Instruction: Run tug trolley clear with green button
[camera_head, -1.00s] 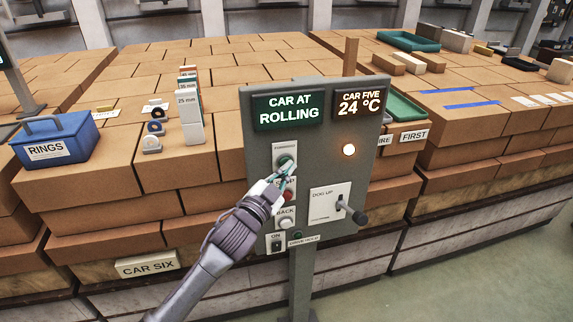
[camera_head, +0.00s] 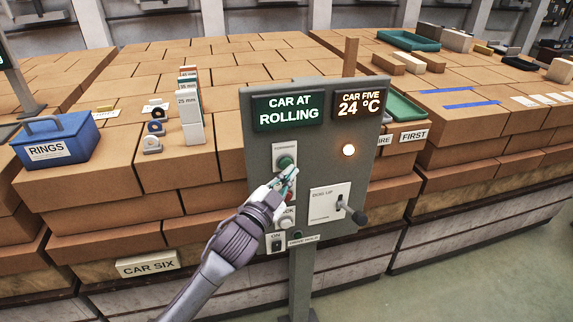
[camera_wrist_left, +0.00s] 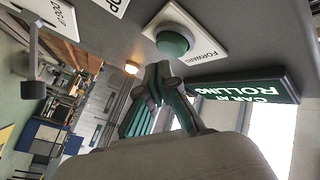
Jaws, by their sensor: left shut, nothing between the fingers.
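The green button (camera_head: 286,161), on a white plate marked FORWARD, sits at the upper left of the grey control panel (camera_head: 258,153). It also shows in the left wrist view (camera_wrist_left: 172,43), round and domed. My left gripper (camera_head: 291,172) is shut and empty, its tips just below and in front of the button. In the left wrist view the closed tips (camera_wrist_left: 158,72) appear short of the button, with a small gap. The green display (camera_head: 289,110) reads CAR AT ROLLING. The tug trolley cannot be made out. My right gripper is out of view.
A red button below the green one is mostly hidden by my gripper. The white BACK button (camera_head: 286,222) is lower. A DOG UP lever (camera_head: 353,212) sticks out at the right. Brick stacks (camera_head: 190,215) stand behind the panel.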

